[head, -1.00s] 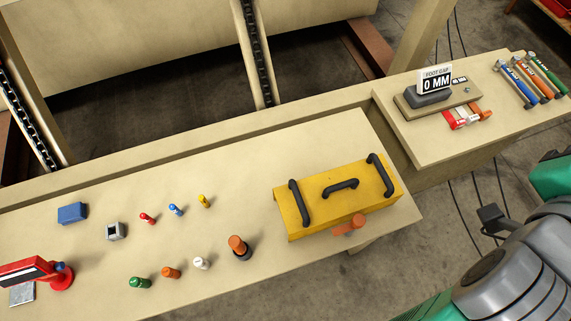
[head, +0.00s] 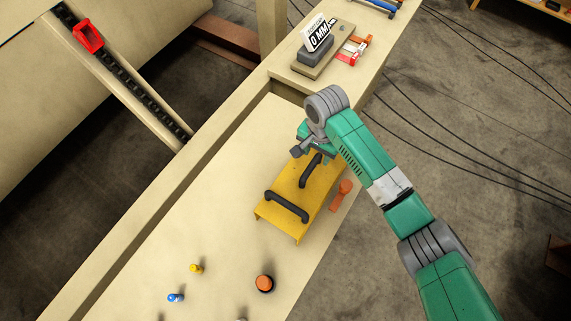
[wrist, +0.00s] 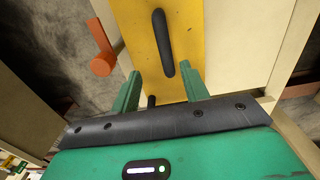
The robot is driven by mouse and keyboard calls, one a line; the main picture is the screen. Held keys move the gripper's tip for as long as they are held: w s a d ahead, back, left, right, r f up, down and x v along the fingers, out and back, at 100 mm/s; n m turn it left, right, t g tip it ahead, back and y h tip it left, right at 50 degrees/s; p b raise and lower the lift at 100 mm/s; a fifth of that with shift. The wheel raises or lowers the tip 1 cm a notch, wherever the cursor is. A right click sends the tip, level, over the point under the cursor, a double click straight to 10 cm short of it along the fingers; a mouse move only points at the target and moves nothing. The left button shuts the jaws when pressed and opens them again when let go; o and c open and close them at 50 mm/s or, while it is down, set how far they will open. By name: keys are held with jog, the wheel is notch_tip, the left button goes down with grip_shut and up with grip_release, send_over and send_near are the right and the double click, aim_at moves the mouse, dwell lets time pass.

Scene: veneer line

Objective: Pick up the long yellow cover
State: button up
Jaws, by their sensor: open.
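The long yellow cover (head: 272,212) lies on the cream bench, with two black handles showing in the head view: a crosswise one (head: 287,206) at its near end and a middle one (head: 311,170). Its far end is hidden under my arm. My gripper (head: 304,146) is above that far end. In the wrist view the yellow cover (wrist: 187,20) runs under my open gripper (wrist: 161,82), with a long black handle (wrist: 162,43) ahead of the fingers. Another dark handle part (wrist: 151,101) shows between the fingers. Nothing is held.
An orange-handled lever (head: 342,192) stands close beside the cover's right side. An orange knob (head: 264,283), a yellow peg (head: 196,268) and a blue peg (head: 175,298) stand nearer on the bench.

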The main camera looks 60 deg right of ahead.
aim_at(312, 165)
notch_tip(312, 165, down, 2)
jog(key=shift+f, duration=0.25)
jog(key=f, duration=0.5)
jog(key=shift+w+f, duration=0.1)
jog(key=shift+w, duration=0.3)
grip_shut()
dwell(0.8)
